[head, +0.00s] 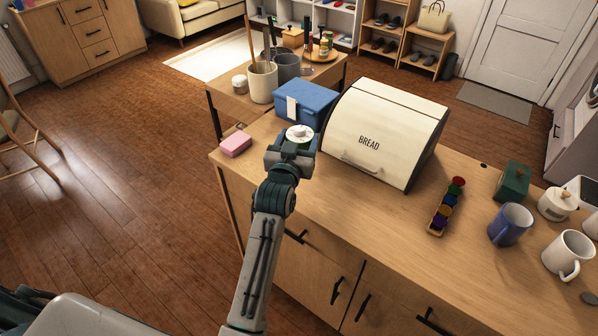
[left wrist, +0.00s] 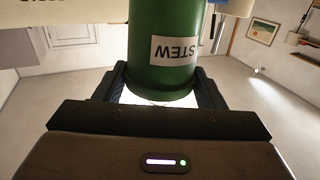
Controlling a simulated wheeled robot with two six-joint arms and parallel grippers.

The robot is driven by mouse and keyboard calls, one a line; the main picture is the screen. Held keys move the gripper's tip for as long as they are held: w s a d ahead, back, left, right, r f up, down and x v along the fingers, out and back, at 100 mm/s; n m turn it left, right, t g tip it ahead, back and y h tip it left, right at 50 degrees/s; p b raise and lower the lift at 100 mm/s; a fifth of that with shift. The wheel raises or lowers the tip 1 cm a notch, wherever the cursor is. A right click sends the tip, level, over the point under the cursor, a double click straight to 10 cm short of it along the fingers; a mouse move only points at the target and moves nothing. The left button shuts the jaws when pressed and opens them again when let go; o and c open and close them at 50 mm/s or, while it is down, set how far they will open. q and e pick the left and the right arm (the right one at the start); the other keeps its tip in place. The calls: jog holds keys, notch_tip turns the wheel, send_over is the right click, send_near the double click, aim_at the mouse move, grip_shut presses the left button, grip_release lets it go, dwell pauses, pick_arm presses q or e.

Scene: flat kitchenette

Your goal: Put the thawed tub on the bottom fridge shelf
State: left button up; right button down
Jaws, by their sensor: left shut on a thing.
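My left gripper (head: 291,152) is over the near-left part of the wooden counter and shut on a green tub. The tub shows in the left wrist view (left wrist: 150,50) between the two fingers, with a white label reading STEW, upside down in that picture. In the head view only its whitish round top (head: 299,132) and a bit of green show past the gripper. I cannot tell whether its base touches the counter. My right gripper is not in view. No fridge or fridge shelf shows in either view.
A cream bread box (head: 385,130) stands close to the right of the gripper. A blue box (head: 304,101) is just behind it, and a pink block (head: 236,144) lies to its left. Mugs (head: 510,224) stand at the right. The counter front (head: 370,240) is clear.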

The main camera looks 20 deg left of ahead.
pick_arm(q)
notch_tip(320, 180, down, 8)
jog(key=shift+r+p, duration=0.1)
jog(key=shift+p, duration=0.45)
jog(key=o, duration=1.2)
jog(key=shift+f, duration=0.2)
jog(key=shift+f, duration=0.1)
